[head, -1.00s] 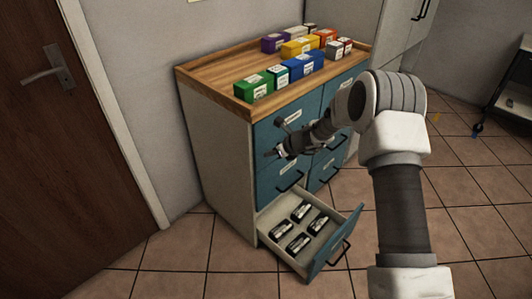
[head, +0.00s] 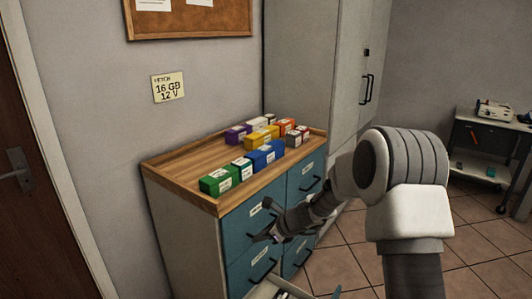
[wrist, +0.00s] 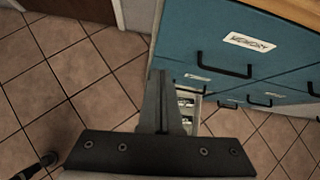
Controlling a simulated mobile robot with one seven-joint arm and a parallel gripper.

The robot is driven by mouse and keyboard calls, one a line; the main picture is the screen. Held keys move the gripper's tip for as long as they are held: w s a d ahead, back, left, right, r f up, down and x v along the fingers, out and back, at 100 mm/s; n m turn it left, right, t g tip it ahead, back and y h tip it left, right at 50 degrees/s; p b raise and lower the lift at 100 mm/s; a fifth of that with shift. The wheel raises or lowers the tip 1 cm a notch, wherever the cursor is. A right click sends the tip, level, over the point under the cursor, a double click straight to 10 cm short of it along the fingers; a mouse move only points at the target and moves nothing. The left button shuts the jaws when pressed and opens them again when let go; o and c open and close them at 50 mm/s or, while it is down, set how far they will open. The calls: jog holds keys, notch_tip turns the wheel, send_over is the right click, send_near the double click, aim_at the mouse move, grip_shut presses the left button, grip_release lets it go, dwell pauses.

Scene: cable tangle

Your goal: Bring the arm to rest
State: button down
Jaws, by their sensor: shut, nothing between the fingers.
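My gripper (head: 268,235) is held in front of the blue drawer fronts of the cabinet (head: 182,213), at the end of my arm. In the wrist view its fingers (wrist: 163,100) are together with nothing between them. The wrist view also shows a blue drawer front (wrist: 235,45) with a label that seems to read MEMORY and a black handle. Below, an open drawer (head: 262,290) shows only at the bottom edge of the head view; part of its contents shows past the fingers in the wrist view.
Several coloured boxes (head: 262,154) stand on the wooden cabinet top (head: 165,165). A note (head: 168,87) on the wall reads FETCH 16 GB 12 V. A tall grey cabinet (head: 310,60) stands behind, and a cart (head: 482,148) at the right. The tiled floor (head: 335,268) at right is clear.

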jog(key=s+d+r+n+h, duration=0.1)
jog(key=s+d+r+n, duration=0.2)
jog(key=s+r+n, duration=0.5)
jog(key=s+d+r+n+h, duration=0.1)
jog(key=s+d+r+n, duration=0.1)
jog(key=s+r+n, duration=0.5)
jog(key=s+d+r+n+h, duration=0.35)
jog(key=s+d, duration=0.25)
jog(key=s, duration=0.4)
jog(key=s+d+r+n+h, duration=0.25)
jog(key=s+d+n, duration=0.3)
jog(key=s, duration=0.45)
notch_tip(320, 180, up, 14)
jog(key=p, duration=1.4)
jog(key=shift+s+r+y, duration=0.15)
jog(key=shift+y, duration=0.15)
